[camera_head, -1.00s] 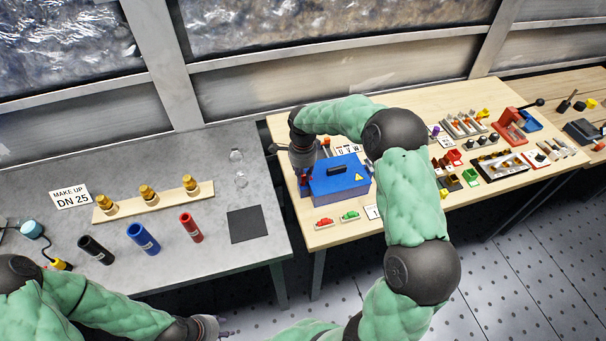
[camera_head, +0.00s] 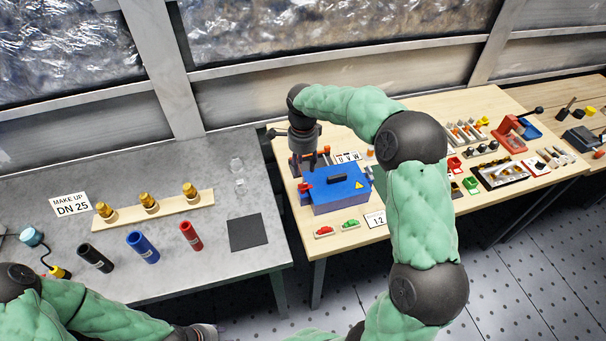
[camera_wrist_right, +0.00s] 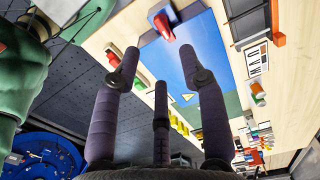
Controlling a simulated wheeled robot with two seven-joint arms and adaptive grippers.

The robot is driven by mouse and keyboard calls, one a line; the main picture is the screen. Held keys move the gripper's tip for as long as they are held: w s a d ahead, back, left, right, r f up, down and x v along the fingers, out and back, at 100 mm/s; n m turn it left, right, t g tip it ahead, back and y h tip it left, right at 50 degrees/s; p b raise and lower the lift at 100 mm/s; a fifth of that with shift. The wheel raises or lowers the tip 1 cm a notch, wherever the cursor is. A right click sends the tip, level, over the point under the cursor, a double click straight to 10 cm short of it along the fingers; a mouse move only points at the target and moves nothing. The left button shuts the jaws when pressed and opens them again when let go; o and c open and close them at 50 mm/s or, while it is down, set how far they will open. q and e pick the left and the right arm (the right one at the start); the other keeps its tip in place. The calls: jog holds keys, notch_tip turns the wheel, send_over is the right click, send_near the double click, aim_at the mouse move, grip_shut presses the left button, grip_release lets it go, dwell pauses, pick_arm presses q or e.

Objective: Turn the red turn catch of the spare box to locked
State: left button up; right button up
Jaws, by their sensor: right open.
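The spare box is the blue box (camera_head: 345,197) with a dark handle on its lid, near the left end of the wooden table. Its red turn catch (camera_head: 306,187) is at the box's left side; its exact angle is too small to tell. The catch (camera_wrist_right: 163,28) and the blue lid (camera_wrist_right: 196,50) also show in the right wrist view, beyond the fingers. My right gripper (camera_head: 303,168) is open and empty, above and behind the catch, apart from it. My left gripper (camera_head: 207,333) is cut off at the bottom edge, its fingers hidden.
Red and green parts (camera_head: 324,231) lie in front of the box, beside a "1 2" card (camera_head: 376,219). A U V W card (camera_head: 347,157) is behind it. The grey table (camera_head: 180,265) at left holds coloured cylinders and brass fittings. Several trays and parts fill the right side.

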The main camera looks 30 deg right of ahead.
jog(key=shift+r, duration=1.5)
